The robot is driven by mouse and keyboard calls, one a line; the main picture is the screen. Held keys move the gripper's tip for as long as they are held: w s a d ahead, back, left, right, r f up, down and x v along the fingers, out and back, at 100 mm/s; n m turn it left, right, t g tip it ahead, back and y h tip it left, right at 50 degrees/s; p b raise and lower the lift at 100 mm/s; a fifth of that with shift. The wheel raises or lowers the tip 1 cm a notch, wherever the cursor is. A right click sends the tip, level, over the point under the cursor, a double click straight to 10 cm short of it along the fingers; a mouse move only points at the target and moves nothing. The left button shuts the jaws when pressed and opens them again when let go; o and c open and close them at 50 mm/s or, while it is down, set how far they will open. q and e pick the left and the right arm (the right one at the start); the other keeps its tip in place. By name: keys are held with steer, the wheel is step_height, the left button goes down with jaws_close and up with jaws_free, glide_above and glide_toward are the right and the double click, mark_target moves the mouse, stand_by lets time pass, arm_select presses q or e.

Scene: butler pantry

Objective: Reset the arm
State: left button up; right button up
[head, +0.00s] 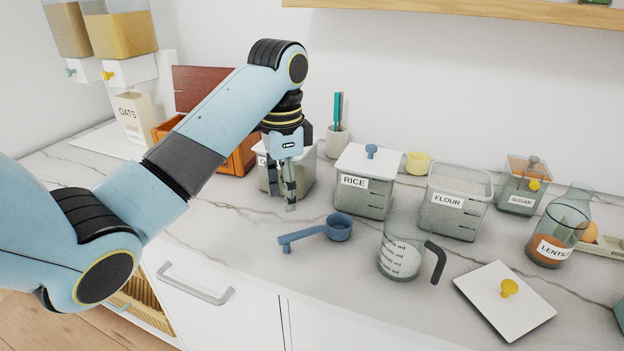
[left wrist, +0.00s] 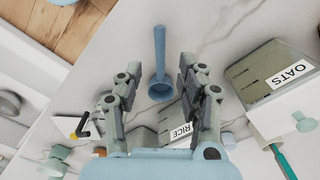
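My left arm reaches in from the left, and its left gripper (head: 289,203) points down above the counter, in front of a clear canister (head: 304,180). In the left wrist view the left gripper (left wrist: 158,64) has its two fingers well apart with nothing held between them. A blue scoop (head: 338,228) lies on the counter just right of and in front of the gripper; it also shows beyond the fingers in the left wrist view (left wrist: 160,88). My right gripper is in neither view.
On the marble counter (head: 240,222) stand a rice canister (head: 366,200), an open flour container (head: 455,220), a measuring cup (head: 401,255), a sugar container (head: 522,190) and a lentil jar (head: 555,245). A white lid with a yellow knob (head: 510,288) lies at front right. A wooden crate (head: 242,160) stands behind my arm.

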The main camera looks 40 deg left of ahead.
arm_select(q)
steer(key=s+d+f+n+t, duration=0.1)
steer(key=s+d+f, duration=0.15)
steer(key=s, duration=0.25)
steer(key=s+d+f+n+t, duration=0.1)
steer(key=s+d+f, duration=0.15)
steer(key=s, duration=0.35)
steer(key=s+d+r+n+t+y, duration=0.15)
steer(key=s+n, duration=0.25)
steer(key=s, duration=0.8)
step_height(320, 180, down, 34)
steer(key=s+a+r+g+b, duration=0.1)
steer(key=a+b, duration=0.1)
steer(key=b, duration=0.6)
steer(key=s+f+b, duration=0.3)
steer(key=s+f, duration=0.6)
steer(key=f, duration=0.3)
steer(key=s+a+f+g+b, duration=0.1)
steer(key=s+f+b, duration=0.3)
steer(key=s+f, duration=0.6)
steer(key=shift+f+h, duration=0.35)
steer(key=shift+f, duration=0.5)
